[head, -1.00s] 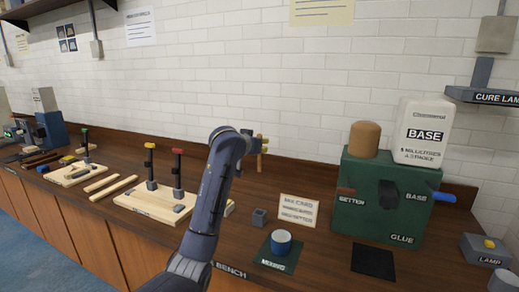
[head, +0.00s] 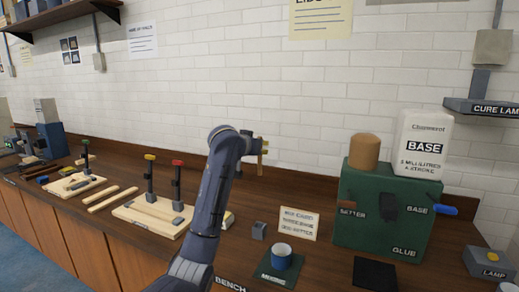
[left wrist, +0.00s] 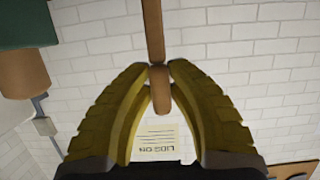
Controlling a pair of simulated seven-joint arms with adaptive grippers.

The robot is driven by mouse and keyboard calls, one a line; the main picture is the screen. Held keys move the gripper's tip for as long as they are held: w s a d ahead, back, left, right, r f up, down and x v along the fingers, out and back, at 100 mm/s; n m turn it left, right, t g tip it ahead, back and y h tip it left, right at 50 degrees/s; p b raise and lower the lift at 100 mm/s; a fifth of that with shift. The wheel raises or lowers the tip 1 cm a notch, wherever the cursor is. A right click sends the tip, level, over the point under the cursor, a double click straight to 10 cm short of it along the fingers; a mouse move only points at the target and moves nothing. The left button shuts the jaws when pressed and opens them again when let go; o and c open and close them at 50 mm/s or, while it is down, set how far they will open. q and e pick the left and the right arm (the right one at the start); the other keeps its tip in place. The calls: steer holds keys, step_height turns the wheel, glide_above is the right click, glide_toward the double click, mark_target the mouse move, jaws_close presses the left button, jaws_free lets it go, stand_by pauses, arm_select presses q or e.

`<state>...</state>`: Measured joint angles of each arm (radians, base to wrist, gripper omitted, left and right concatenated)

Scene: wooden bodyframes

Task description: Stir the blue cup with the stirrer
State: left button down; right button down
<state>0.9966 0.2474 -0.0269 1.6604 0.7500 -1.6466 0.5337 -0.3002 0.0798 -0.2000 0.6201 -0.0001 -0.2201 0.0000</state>
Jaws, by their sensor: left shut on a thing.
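The blue cup (head: 281,256) stands upright on a dark green mixing mat (head: 268,276) on the bench, with a pale rim. My left gripper (head: 262,156) is raised in front of the white wall, above and left of the cup, clear of it. In the left wrist view my left gripper (left wrist: 159,72) has its yellow fingers shut on a wooden stick, the stirrer (left wrist: 153,28). The stirrer also shows as a small tan piece at the gripper in the head view (head: 260,168). My right gripper is in neither view.
A green glue dispenser (head: 370,215) with a white base container (head: 417,145) stands right of the cup. A small grey block (head: 259,231) and a sign card (head: 298,222) stand behind it. Wooden frames with clamps (head: 150,215) lie to the left. A cure lamp (head: 490,106) is on the right wall.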

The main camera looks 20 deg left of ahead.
arm_select(q)
steer(key=s+d+f+h, duration=0.1)
steer(key=d+f, duration=0.3)
steer(key=f, duration=0.3)
steer(key=s+d+f, duration=0.2)
steer(key=d+f, duration=0.2)
steer(key=f, duration=0.3)
steer(key=shift+s+d+f+y, duration=0.6)
steer(key=shift+s+d, duration=1.75)
steer(key=shift+s, duration=1.8)
step_height(320, 180, down, 10)
steer(key=shift+f, duration=0.15)
steer(key=shift+f, duration=0.1)
steer(key=shift+a, duration=0.2)
